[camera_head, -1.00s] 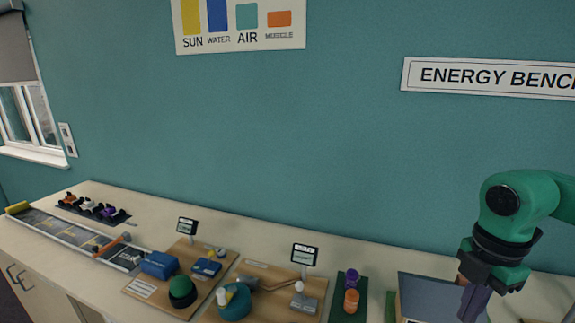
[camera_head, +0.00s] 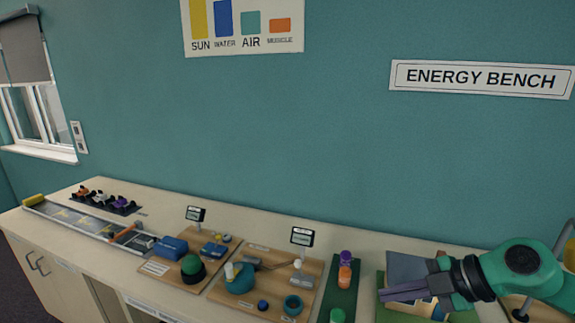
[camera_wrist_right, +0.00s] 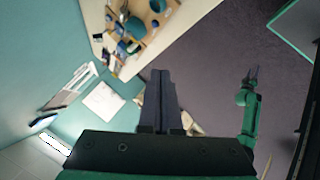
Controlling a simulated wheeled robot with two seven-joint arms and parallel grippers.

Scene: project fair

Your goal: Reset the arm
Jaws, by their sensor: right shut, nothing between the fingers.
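My right gripper (camera_head: 384,293) comes in from the right in the head view, on a green arm with a black wrist. Its dark fingers are shut, empty and point left, above the bench's right part. They hide part of a small model with a dark sloped panel (camera_head: 405,266). In the right wrist view the closed fingers (camera_wrist_right: 161,74) show with nothing between them. There, another green arm with a small dark gripper (camera_wrist_right: 253,73), apparently my left, is over the dark floor. Its finger opening is too small to judge. The left gripper is out of the head view.
The bench (camera_head: 75,262) holds several stations: a track (camera_head: 75,223) with toy cars, a board with a green dome (camera_head: 193,266), one with a teal pot (camera_head: 239,281), and a green mat with an orange jar (camera_head: 345,278). A teal wall stands behind.

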